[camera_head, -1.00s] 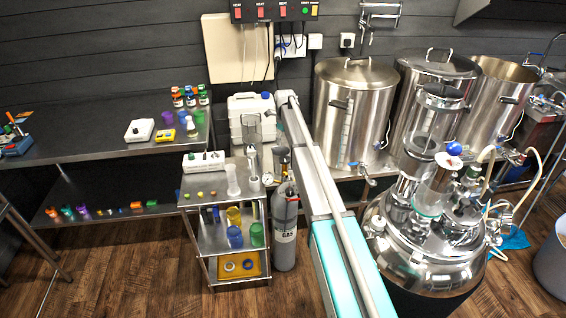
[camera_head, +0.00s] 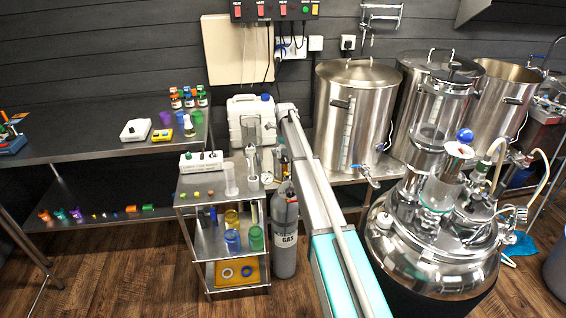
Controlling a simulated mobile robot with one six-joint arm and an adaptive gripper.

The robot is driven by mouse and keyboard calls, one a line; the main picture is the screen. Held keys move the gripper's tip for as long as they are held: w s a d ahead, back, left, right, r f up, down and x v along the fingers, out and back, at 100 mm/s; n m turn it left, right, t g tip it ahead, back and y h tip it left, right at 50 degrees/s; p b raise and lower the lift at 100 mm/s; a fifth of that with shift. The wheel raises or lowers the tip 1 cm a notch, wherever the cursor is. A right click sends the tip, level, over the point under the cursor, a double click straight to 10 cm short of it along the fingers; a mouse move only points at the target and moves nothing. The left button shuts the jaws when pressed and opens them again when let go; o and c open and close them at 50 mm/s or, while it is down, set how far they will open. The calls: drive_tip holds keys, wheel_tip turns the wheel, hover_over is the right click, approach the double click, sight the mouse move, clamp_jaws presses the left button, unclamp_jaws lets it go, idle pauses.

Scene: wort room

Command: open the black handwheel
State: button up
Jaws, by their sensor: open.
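A grey gas cylinder (camera_head: 285,232) stands upright beside the steel cart, just left of my arm. Its dark valve top (camera_head: 281,160) is small and partly covered by my arm, and a round gauge (camera_head: 267,178) sits to its left. The black handwheel is not clearly distinguishable from this dark top. My arm stretches from the bottom edge up to its far end near the white canister. My gripper cannot be made out; the far part of the arm hides that area. I cannot tell whether anything touches the valve.
The steel cart (camera_head: 208,236) carries glassware and coloured cups. A white canister (camera_head: 251,107) stands behind it. Large steel kettles (camera_head: 355,118) stand at the back right. A glass-topped steel vessel (camera_head: 428,254) stands close on my arm's right. Wood floor shows at front left.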

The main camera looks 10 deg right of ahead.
sight(285, 160)
drive_tip(key=shift+f+b, duration=1.1)
drive_tip(key=shift+f, duration=0.25)
